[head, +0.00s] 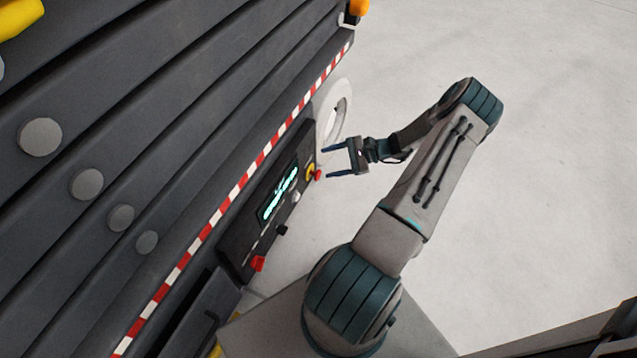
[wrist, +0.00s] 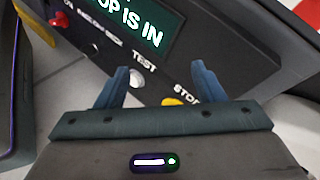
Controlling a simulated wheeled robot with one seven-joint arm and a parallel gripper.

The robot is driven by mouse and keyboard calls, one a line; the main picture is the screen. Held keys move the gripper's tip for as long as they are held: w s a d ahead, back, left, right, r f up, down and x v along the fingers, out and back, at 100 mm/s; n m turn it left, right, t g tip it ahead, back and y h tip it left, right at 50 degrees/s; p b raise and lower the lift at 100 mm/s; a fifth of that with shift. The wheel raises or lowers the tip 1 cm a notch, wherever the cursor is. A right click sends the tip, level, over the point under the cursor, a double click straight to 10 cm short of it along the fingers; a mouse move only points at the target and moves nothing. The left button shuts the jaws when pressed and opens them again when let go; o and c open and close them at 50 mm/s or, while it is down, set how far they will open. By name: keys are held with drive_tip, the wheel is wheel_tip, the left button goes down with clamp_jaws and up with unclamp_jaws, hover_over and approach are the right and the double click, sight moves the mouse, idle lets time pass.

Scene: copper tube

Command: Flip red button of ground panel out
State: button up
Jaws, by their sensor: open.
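The dark ground panel (head: 246,225) is mounted on the side of the large dark machine. At its upper right end is a red button (head: 318,174) on a yellow base. My gripper (head: 328,161) is open and empty, its two fingers pointing at that end of the panel, close to the red button. In the wrist view, my gripper (wrist: 160,68) is over the panel (wrist: 240,60). The yellow base (wrist: 172,101) shows between the fingers near the "STOP" label. The red button is hidden there by the gripper body. I cannot tell whether it is pressed.
The panel also carries a lit display (head: 279,192), a white button (head: 296,196), a black knob (head: 282,230) and a red switch (head: 258,264) at its lower end. A white ring (head: 345,97) is beside the panel. The pale floor (head: 560,150) on the right is clear.

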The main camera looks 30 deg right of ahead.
sight(320, 176)
drive_tip(key=s+d+f+m+t+h+b, duration=0.1)
drive_tip(key=s+d+f+m+t+b, duration=0.2)
drive_tip(key=f, duration=0.5)
drive_tip(key=s+d+f+m+t+h+b, duration=0.1)
drive_tip(key=d+f+m+t+h+b, duration=0.1)
drive_tip(key=d+f+m+t, duration=0.45)
drive_tip(key=shift+n+g, duration=0.85)
drive_tip(key=shift+n, duration=0.1)
drive_tip(key=b+x, duration=0.1)
drive_tip(key=x, duration=0.3)
drive_tip(key=a+f+b+x, duration=0.1)
drive_tip(key=x, duration=0.4)
drive_tip(key=s+b+x, duration=0.1)
drive_tip(key=x, duration=0.4)
drive_tip(key=shift+w+a+f+b, duration=0.1)
drive_tip(key=shift+a+f+b, duration=0.25)
drive_tip(key=shift+a+b, duration=0.1)
drive_tip(key=shift+w+a+r, duration=0.1)
drive_tip(key=shift+w+a, duration=0.15)
drive_tip(key=shift+w, duration=0.25)
